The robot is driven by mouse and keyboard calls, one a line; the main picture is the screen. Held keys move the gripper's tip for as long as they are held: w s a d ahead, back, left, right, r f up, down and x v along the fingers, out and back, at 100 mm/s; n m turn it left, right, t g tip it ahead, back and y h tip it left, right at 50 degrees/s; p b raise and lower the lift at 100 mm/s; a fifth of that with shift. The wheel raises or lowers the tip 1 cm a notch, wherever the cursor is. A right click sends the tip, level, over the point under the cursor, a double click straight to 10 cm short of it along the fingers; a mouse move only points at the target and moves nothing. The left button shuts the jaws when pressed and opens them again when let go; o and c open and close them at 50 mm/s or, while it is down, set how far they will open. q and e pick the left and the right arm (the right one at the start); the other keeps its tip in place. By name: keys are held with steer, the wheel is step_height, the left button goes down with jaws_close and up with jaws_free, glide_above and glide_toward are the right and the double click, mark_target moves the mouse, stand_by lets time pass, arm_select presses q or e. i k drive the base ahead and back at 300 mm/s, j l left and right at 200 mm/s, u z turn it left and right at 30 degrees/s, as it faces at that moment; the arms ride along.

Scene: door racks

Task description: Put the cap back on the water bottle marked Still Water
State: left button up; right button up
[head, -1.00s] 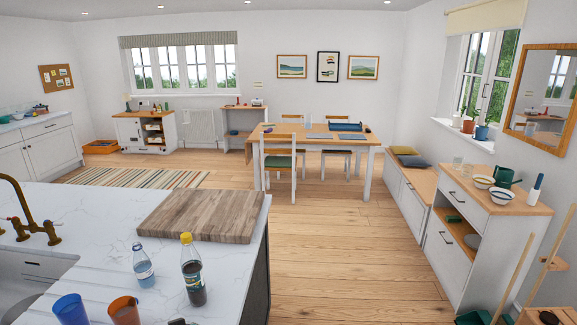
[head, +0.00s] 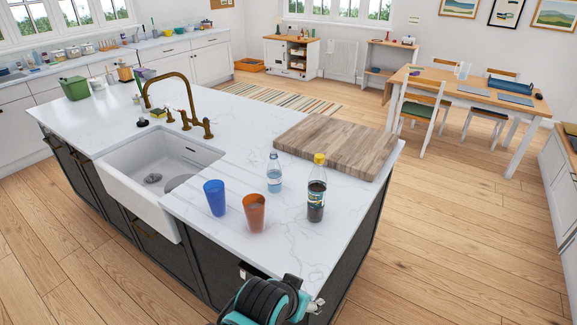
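A clear bottle (head: 274,174) with a blue label stands upright on the white marble island. Its label is too small to read, and I cannot tell whether its neck is bare. A dark bottle (head: 316,190) with a yellow cap stands just to its right. I cannot make out a loose cap on the worktop. Neither gripper can be made out. A black and teal part juts in at the bottom edge; it may be my own arm, but no fingers show.
A blue cup (head: 214,197) and an orange cup (head: 254,212) stand left of the bottles, near the front edge. A wooden board (head: 338,146) lies behind them. The sink (head: 150,172) and brass tap (head: 180,95) are to the left.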

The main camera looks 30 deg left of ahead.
mark_target(273, 171)
steer(key=u, duration=1.25)
